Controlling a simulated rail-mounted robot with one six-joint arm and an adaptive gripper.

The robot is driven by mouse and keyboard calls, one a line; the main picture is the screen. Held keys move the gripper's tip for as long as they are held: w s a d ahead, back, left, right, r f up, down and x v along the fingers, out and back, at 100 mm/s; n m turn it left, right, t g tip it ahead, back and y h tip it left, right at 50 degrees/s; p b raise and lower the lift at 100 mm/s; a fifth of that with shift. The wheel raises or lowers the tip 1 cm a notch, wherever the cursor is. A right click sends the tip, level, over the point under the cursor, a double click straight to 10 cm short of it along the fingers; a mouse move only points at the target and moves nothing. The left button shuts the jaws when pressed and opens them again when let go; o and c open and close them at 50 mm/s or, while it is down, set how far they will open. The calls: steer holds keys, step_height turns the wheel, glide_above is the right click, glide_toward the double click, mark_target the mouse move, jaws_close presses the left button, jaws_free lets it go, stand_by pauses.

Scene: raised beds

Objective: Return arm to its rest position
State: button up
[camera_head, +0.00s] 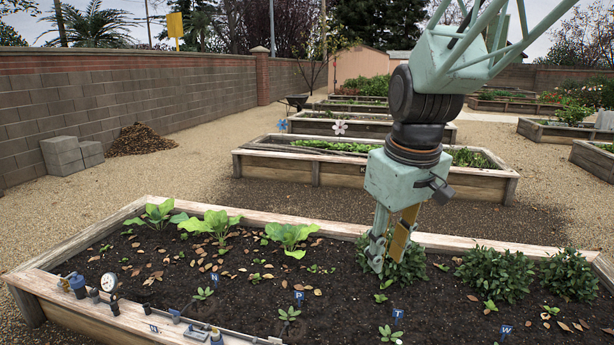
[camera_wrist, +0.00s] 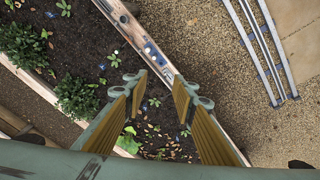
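My arm reaches down from the upper right in the head view. My gripper (camera_head: 389,238) hangs over the near raised bed (camera_head: 80,240), in front of a bushy green plant (camera_head: 405,262). In the wrist view my gripper (camera_wrist: 158,88) shows two fingers with yellow-brown inner pads, spread wide apart. Nothing is between the fingers, and soil and seedlings show below them. The exact height of the fingertips above the bed is hard to tell.
Leafy plants (camera_head: 290,234), bushes (camera_head: 497,271) and small blue markers (camera_head: 398,313) stand in the bed. Gauges and fittings (camera_head: 110,284) sit at its front left edge. In the wrist view, metal rails (camera_wrist: 262,50) lie on gravel beside the bed.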

steer(key=s+d+r+m, duration=0.1)
steer(key=s+r+m, duration=0.1)
steer(key=s, duration=0.8)
steer(key=s+d+r+m+t, duration=0.1)
steer(key=s+d, duration=0.1)
steer(key=s, duration=0.8)
steer(key=s+d+r+m, duration=0.1)
steer(key=s+r+m, duration=0.1)
steer(key=s, duration=0.8)
steer(key=shift+d+r+m+t, duration=0.25)
steer(key=shift+r+m+t, duration=0.05)
